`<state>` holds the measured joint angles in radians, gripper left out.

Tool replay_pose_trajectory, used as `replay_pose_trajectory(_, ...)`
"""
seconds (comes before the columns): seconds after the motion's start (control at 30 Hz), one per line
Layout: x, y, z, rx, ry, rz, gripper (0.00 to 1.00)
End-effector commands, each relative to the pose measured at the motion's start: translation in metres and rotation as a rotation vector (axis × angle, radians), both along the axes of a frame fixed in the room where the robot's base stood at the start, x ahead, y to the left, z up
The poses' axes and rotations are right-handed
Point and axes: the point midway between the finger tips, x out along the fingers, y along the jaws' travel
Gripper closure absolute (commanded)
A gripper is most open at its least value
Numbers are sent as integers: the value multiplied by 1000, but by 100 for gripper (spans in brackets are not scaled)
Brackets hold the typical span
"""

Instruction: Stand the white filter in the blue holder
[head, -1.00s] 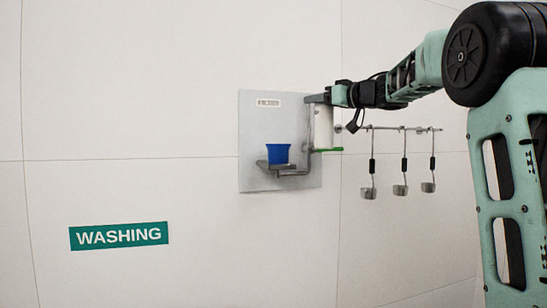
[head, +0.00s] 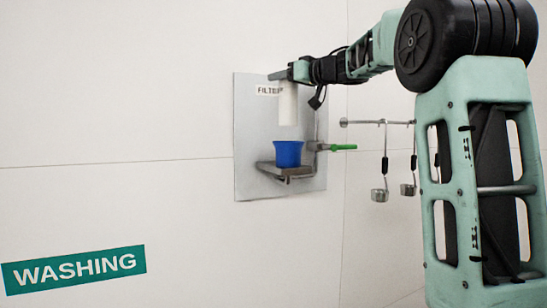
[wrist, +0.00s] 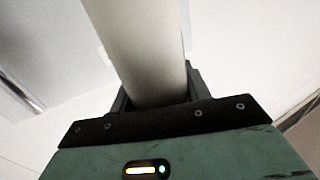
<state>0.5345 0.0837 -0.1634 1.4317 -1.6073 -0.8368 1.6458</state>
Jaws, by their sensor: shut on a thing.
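The white filter (head: 288,104) is an upright white cylinder in the head view. My gripper (head: 281,75) is shut on its upper end and holds it above the blue holder, with a gap between them. The filter also fills the upper middle of the wrist view (wrist: 140,50), between the dark jaws. The blue holder (head: 288,153) is a cup, wider at its rim, on a small grey bracket shelf. Its inside is hidden in the head view. The holder does not show in the wrist view.
A grey wall plate (head: 252,125) with a filter label stands behind. A green-handled lever (head: 341,147) sits right of the holder. A washing sign (head: 75,270) is at lower left.

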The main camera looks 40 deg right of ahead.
Motion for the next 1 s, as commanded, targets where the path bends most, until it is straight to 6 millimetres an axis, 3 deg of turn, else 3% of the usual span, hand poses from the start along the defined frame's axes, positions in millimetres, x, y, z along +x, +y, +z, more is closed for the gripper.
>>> replay_pose_trajectory(0.23, 0, 0, -40, 4, 3, -1, 100)
replay_pose_trajectory(0.67, -1, 0, -91, 3, 1, 0, 100)
replay_pose_trajectory(1.0, 0, 0, -98, 0, -1, -1, 100)
